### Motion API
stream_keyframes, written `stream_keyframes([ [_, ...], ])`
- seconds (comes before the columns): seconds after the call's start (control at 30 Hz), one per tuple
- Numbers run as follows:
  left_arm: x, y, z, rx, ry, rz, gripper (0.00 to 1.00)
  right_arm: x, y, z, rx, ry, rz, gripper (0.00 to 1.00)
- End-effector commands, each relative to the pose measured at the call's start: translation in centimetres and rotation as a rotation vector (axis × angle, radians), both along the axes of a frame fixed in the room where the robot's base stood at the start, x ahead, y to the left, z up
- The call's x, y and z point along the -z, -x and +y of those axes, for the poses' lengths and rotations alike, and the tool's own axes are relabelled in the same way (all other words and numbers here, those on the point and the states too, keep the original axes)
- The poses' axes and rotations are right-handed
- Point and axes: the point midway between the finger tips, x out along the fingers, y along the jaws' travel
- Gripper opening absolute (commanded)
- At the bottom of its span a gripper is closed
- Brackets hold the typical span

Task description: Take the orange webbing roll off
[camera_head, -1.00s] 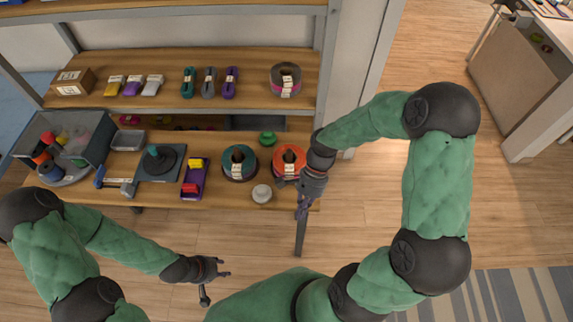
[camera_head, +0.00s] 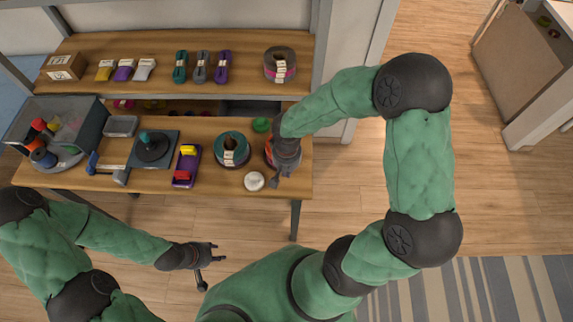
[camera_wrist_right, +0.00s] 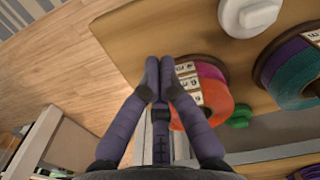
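The orange webbing roll (camera_head: 268,152) lies flat near the right end of the lower shelf board. In the head view my right gripper (camera_head: 280,179) and wrist cover most of it. The roll shows in the right wrist view (camera_wrist_right: 215,103), with a brown flange, white label and pinkish far side. My right gripper's purple fingers reach over its left part, and their tips (camera_wrist_right: 160,66) are together with nothing visible between them. Whether they touch the roll is unclear. My left gripper (camera_head: 214,252) is open and empty in front of the shelf.
A teal roll (camera_head: 232,149) lies left of the orange one. A white round piece (camera_head: 254,181) is close in front, and a green piece (camera_head: 261,124) sits behind. A shelf post rises at the back right. The upper shelf holds a pink-and-grey roll (camera_head: 280,65).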

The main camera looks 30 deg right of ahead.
Motion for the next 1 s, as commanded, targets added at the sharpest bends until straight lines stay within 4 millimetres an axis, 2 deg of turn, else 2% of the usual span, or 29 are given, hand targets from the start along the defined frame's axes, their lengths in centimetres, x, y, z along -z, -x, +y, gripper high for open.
stream_keyframes([
  [0.03,0.5,0.0,0.0,0.0,0.0,0.0,0.4,1.3,0.1,0.0,0.0,0.0,0.004,0.0],
  [0.13,1.1,0.0,0.0,0.0,0.0,0.0,0.4,3.1,0.1,0.0,0.001,0.0,0.004,0.0],
  [0.4,0.8,0.0,0.0,0.0,0.0,0.0,0.4,2.7,-3.1,-1.1,0.003,0.0,0.0,0.0],
  [1.0,1.0,0.0,0.0,0.0,0.0,0.0,0.4,2.7,-4.4,-1.6,0.003,0.0,-0.001,0.0],
])
